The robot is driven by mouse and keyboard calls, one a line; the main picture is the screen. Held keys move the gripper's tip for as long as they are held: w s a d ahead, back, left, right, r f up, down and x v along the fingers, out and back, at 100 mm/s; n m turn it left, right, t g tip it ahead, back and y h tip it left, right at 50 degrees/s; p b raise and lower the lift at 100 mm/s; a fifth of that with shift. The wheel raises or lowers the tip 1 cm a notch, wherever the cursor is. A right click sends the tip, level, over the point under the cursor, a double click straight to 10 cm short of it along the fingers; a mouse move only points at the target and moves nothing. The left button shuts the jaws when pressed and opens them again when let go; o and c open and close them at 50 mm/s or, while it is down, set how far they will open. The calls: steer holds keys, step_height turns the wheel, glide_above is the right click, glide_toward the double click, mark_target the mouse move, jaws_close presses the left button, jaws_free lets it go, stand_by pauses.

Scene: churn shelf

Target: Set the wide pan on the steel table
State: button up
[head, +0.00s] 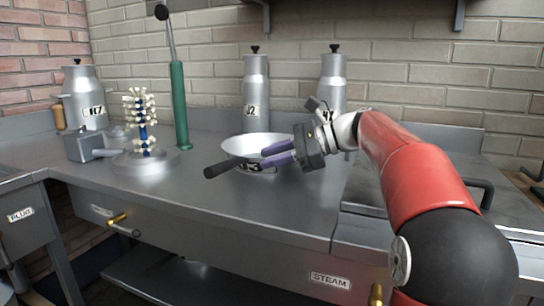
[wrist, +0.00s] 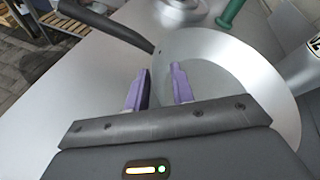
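The wide pan (head: 240,143) is a shallow, pale metal pan with a dark handle (head: 221,168) pointing to the front left. It is over the middle of the steel table (head: 200,190); whether its base touches the top is hidden. My gripper (head: 266,157) reaches in from the right with two purple fingers at the pan's near side. In the wrist view my gripper (wrist: 160,71) has a clear gap between its fingers. The right finger overlaps the pan (wrist: 225,60) and the left is just outside its rim. The handle (wrist: 108,25) is beyond the fingertips.
Churns stand behind the pan (head: 256,85) (head: 333,75) and at the far left (head: 85,100). A green lever post (head: 180,105) and a peg stand (head: 143,135) are left of the pan. The table's front left is clear.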

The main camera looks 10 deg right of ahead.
steer(key=p+v, duration=0.5)
steer(key=v, duration=0.6)
steer(key=shift+s+d+r, duration=0.1)
steer(key=shift+s+d, duration=0.05)
steer(key=shift+d, duration=0.15)
